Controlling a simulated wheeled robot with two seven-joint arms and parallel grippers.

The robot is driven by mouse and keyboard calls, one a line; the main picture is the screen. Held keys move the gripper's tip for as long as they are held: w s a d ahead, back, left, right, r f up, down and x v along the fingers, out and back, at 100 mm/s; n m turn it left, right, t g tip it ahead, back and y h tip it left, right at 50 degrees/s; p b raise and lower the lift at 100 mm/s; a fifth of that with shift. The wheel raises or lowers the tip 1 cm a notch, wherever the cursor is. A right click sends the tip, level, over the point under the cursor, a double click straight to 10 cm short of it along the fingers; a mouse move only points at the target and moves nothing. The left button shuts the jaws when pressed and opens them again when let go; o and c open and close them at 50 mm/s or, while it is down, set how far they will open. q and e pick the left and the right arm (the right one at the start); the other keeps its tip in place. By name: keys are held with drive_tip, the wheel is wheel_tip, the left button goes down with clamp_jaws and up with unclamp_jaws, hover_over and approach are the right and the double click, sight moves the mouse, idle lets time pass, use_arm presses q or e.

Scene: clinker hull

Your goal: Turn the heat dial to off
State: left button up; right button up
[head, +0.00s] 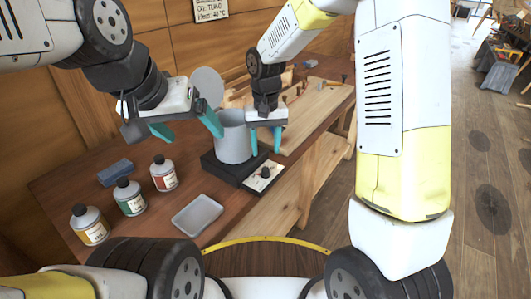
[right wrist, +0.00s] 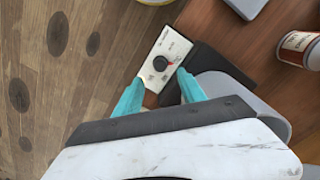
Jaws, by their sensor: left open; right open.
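The heat dial is a small dark knob (head: 265,172) on a white panel at the front right of a black heater base (head: 222,167). In the right wrist view the dial (right wrist: 160,63) shows a red mark, on a white panel (right wrist: 150,82) with small lettering I cannot read. A grey pot (head: 233,143) stands on the heater. My right gripper (head: 265,143) is open, fingers pointing down above the dial; in the right wrist view the fingertips (right wrist: 161,90) are apart, short of the knob. My left gripper (head: 187,127) is open and empty, left of the pot.
Several bottles, such as the red-labelled one (head: 163,174), stand on the left of the bench. A blue block (head: 115,172) lies behind them, and a grey tray (head: 197,215) lies in front. A grey disc (head: 207,84) shows behind my left gripper. Wooden planks (head: 310,112) lie beyond the pot.

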sight(266, 169)
wheel_tip(266, 169, down, 8)
drive_tip(key=shift+r, duration=0.1)
idle(0.4)
drive_tip(key=shift+c, duration=0.2)
clamp_jaws()
